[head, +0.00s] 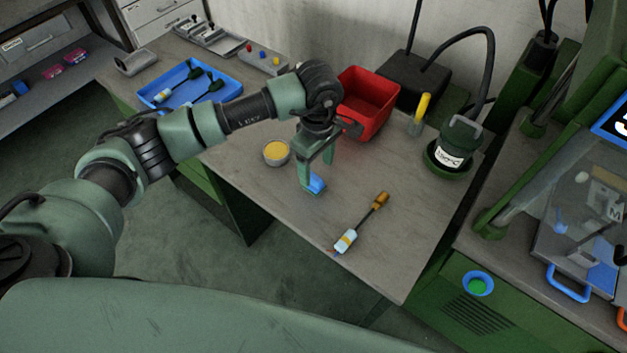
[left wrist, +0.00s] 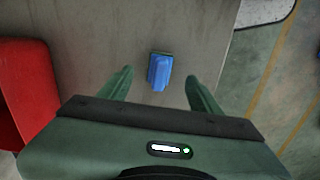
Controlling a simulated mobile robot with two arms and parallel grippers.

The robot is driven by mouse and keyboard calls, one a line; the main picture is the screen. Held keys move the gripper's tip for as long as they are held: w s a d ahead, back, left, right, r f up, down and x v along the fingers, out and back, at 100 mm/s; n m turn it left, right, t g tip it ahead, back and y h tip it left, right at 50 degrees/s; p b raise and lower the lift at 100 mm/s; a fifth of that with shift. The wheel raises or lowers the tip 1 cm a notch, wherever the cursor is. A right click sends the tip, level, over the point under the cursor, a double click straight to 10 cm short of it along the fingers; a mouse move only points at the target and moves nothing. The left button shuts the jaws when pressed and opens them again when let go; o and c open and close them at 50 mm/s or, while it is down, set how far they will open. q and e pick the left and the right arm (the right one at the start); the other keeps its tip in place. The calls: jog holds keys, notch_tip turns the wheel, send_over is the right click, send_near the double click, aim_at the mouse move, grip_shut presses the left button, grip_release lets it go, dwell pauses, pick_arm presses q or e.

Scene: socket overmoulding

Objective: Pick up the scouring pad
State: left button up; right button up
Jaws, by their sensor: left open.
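The scouring pad (head: 316,183) is a small blue block on the grey workbench, near the front-left part of the top. In the left wrist view the blue pad (left wrist: 160,71) lies ahead of and between the two fingers, with a thin darker greenish edge at its far end. My left gripper (head: 312,183) is open and points down over the pad; one finger partly hides it in the head view. In the left wrist view its open fingers (left wrist: 156,84) stand apart on either side of the pad with gaps. My right gripper is not in view.
A red bin (head: 370,105) stands behind the gripper. A bowl of yellow material (head: 276,152) is close to its left. A brush-like tool (head: 346,240) with a wooden handle lies to the front right. A blue tray (head: 222,95) holds dark-handled tools. Bare bench (head: 420,230) lies to the right.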

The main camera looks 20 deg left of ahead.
aim_at(315, 176)
pick_arm(q)
jog(key=f+p, duration=0.1)
jog(key=f, duration=0.1)
jog(key=f+p, duration=0.1)
jog(key=f, duration=0.2)
jog(key=shift+a+f, duration=0.2)
jog(key=shift+f, duration=0.4)
grip_shut()
jog(key=shift+r, duration=0.1)
jog(key=shift+w+r, duration=0.1)
jog(key=shift+r, duration=0.45)
notch_tip(315, 176, up, 19)
jog(key=b, duration=0.4)
jog(key=shift+f, duration=0.1)
